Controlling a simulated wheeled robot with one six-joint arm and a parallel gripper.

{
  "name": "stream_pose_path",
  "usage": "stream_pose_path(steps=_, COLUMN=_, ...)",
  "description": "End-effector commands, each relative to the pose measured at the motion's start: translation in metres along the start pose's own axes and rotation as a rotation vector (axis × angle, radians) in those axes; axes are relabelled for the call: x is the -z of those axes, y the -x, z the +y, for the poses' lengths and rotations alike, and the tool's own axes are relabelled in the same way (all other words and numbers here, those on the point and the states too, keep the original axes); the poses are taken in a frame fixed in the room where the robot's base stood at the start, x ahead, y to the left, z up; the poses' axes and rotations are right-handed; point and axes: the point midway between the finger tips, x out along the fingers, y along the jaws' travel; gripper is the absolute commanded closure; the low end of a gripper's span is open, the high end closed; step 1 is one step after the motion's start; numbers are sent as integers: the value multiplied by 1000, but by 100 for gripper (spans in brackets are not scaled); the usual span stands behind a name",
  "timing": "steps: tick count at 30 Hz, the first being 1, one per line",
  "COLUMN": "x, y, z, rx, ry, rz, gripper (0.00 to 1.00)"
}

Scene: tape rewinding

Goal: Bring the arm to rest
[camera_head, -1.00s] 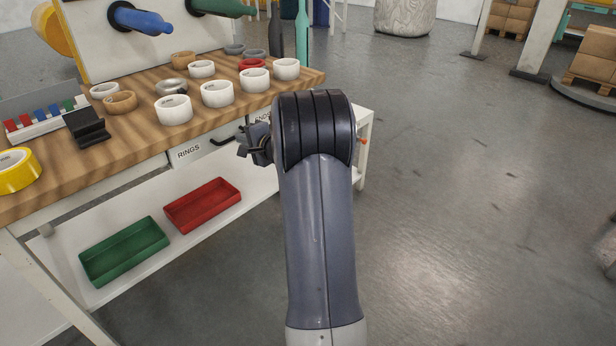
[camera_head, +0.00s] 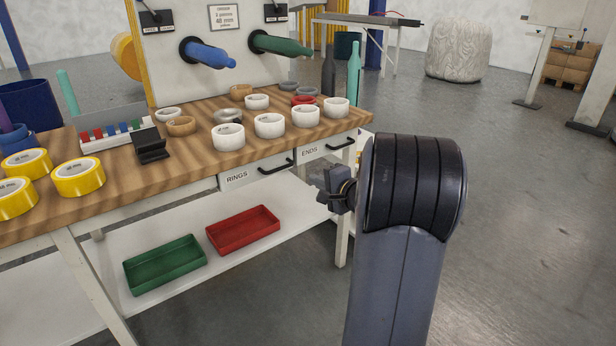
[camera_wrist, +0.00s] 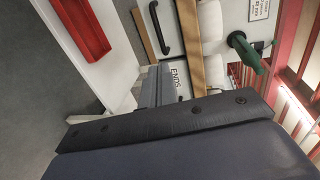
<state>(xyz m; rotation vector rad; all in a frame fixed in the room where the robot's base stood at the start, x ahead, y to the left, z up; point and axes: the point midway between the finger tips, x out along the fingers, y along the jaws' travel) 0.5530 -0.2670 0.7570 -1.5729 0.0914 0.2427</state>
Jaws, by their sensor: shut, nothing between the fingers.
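My arm rises at the lower right of the head view, bent over at its top. My gripper (camera_head: 328,190) is small and dark there, on the left of the arm, in front of the bench's right end, partly hard to make out. It is shut and empty. In the wrist view, my gripper's fingers (camera_wrist: 158,76) lie close together and point toward the ENDS drawer (camera_wrist: 176,77), with nothing held. The ENDS drawer (camera_head: 325,149) is closed in the head view, beside the closed RINGS drawer (camera_head: 240,177).
The wooden bench (camera_head: 110,195) carries white rolls (camera_head: 269,125), yellow rolls (camera_head: 78,177) and a black stand (camera_head: 151,146). A green tray (camera_head: 165,265) and a red tray (camera_head: 243,229) lie on the lower shelf (camera_head: 215,265). The floor (camera_head: 535,220) at right is open.

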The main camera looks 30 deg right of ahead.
Motion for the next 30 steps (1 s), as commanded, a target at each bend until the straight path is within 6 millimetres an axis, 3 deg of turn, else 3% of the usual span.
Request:
stream_pose_path(steps=6, x=0, y=8, z=1, rx=0, ry=-1, rz=-1, gripper=100)
stream_pose_path(steps=17, x=-1, y=1, z=1, rx=0, ry=0, rz=-2, gripper=100)
stream_pose_path(steps=23, x=-1, y=-28, z=2, rx=-1, ry=1, rz=-3, gripper=100)
stream_pose_path(steps=30, x=-1, y=-77, z=2, rx=0, ry=0, rz=-4, gripper=100)
